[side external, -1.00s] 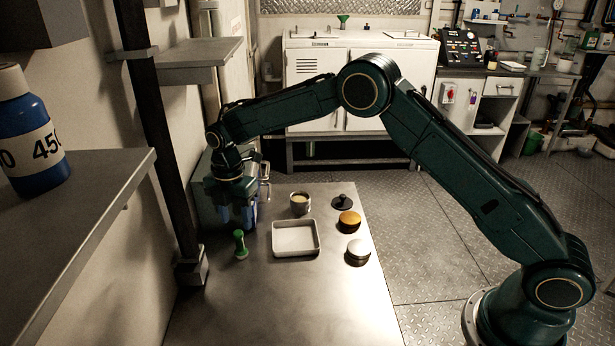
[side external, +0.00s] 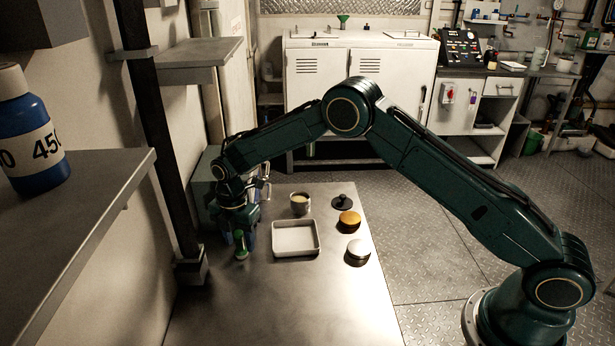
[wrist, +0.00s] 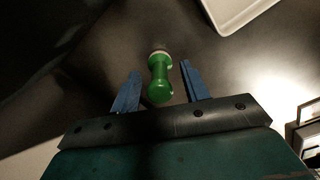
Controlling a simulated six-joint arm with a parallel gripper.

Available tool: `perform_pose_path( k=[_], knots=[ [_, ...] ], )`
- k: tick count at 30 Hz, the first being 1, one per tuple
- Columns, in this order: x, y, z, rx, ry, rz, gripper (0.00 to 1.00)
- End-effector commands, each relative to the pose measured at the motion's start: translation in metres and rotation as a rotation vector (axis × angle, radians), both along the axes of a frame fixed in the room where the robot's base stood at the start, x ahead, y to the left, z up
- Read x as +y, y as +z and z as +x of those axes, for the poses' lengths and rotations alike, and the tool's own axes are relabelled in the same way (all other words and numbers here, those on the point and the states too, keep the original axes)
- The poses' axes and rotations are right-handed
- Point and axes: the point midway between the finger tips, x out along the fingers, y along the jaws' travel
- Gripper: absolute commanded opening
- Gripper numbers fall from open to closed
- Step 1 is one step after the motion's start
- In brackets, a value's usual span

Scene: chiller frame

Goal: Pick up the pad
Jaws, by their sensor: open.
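A small green waisted piece with a pale end (side external: 241,254) stands on the metal table, left of the white tray; it may be the pad, but I cannot tell for sure. It also shows in the wrist view (wrist: 159,82). My gripper (side external: 243,243) is low over the table at this piece, partly hiding it in the side view. In the wrist view the two blue fingers (wrist: 160,70) are spread, one on each side of the green piece, with a gap on both sides. Nothing is held.
A white tray (side external: 296,253) lies just right of my gripper. The table's front is clear.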

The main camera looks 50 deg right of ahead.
Motion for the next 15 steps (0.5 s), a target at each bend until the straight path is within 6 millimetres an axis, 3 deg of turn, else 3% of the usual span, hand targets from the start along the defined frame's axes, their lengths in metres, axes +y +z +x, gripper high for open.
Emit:
perform_pose_path(
  k=[15],
  knots=[
    [0.0,-0.008,0.0001,-0.001,0.0,0.0,0.46]
  ],
)
